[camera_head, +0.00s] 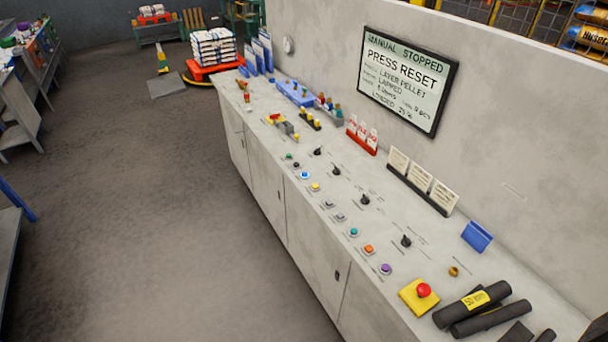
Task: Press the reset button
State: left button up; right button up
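A grey control console (310,228) runs along the wall with a row of small push buttons near its front edge. A blue button (304,175) with a bright ring stands toward the far end of the row. Beside it are a yellow button (315,187), a green button (289,156), a teal button (353,232), an orange button (369,249) and a purple button (385,269). Their labels are too small to read. A wall screen (407,77) reads "MANUAL STOPPED" and "PRESS RESET".
A red mushroom button on a yellow box (417,297) sits near the front. Black rolls (472,305) lie at the right end, with unclear dark pieces below. Black selector knobs (365,200) stand behind the buttons. The floor (150,200) left of the console is clear.

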jog(key=shift+d, duration=0.55)
grip_shut()
jog(key=shift+d, duration=0.35)
jog(key=shift+a, duration=0.3)
jog(key=shift+a, duration=0.25)
jog(key=shift+d, duration=0.2)
